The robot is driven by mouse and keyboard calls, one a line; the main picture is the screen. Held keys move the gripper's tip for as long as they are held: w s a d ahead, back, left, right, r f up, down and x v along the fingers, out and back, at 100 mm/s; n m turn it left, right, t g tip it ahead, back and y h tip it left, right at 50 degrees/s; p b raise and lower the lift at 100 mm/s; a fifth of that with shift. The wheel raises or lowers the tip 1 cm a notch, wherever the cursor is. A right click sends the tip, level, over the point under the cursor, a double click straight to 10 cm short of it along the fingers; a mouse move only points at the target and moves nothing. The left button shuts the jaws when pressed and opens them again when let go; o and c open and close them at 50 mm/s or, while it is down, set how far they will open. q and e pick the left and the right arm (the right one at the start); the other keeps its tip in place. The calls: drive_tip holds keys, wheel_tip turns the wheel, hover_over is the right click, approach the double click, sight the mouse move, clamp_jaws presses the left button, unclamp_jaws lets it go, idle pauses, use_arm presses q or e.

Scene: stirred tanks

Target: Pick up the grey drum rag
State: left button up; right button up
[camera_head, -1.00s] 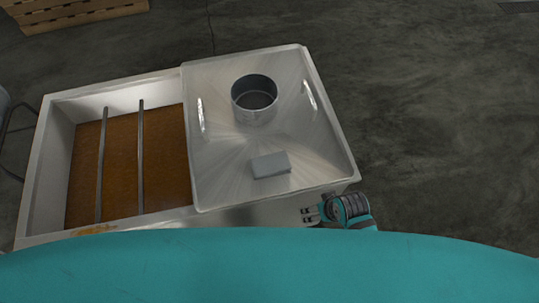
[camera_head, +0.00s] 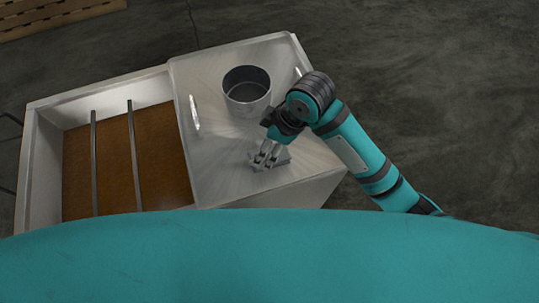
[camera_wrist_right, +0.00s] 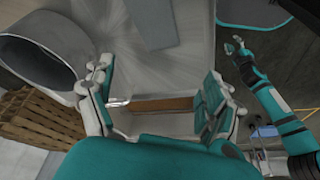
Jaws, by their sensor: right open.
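The grey drum rag (camera_head: 283,158) is a small flat grey block on the front part of the metal tank lid. It is partly hidden by my right gripper (camera_head: 264,159) in the head view. This gripper is open, with its fingertips over the rag; I cannot tell if they touch it. In the right wrist view, the open right fingers (camera_wrist_right: 154,98) stand apart, and a small grey piece that looks like the rag (camera_wrist_right: 162,30) lies beyond them. My left gripper (camera_wrist_right: 238,47) seems to show small at the upper right there; its jaws are unclear.
A round metal collar (camera_head: 247,92) rises from the lid (camera_head: 225,170) behind the rag. Two handles (camera_head: 194,115) stand on the lid. To the left is the open tank section with brown contents (camera_head: 165,155) and two bars. A wooden pallet (camera_head: 50,15) lies at the far left.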

wheel_tip(320, 180, up, 6)
drive_tip(key=w+d+n+g+h, duration=0.1)
drive_tip(key=w+d+n+h, duration=0.2)
drive_tip(key=n, duration=0.4)
drive_tip(key=shift+h, duration=0.5)
drive_tip(key=f, duration=1.7)
drive_tip(key=shift+s+a+f+p, duration=0.1)
drive_tip(key=shift+a+f+p, duration=0.1)
drive_tip(key=shift+a+p, duration=0.1)
drive_tip(key=c, duration=1.2)
drive_tip(key=shift+r, duration=0.15)
drive_tip(key=shift+r, duration=0.5)
wheel_tip(320, 180, up, 2)
drive_tip(key=s+d, duration=0.1)
drive_tip(key=s, duration=0.4)
drive_tip(key=s+d+r, duration=0.1)
drive_tip(key=s+d, duration=0.1)
drive_tip(key=s, duration=0.3)
drive_tip(key=s+d+b, duration=0.1)
drive_tip(key=s, duration=0.4)
drive_tip(key=shift+s+d+r, duration=0.2)
drive_tip(key=shift+r, duration=0.2)
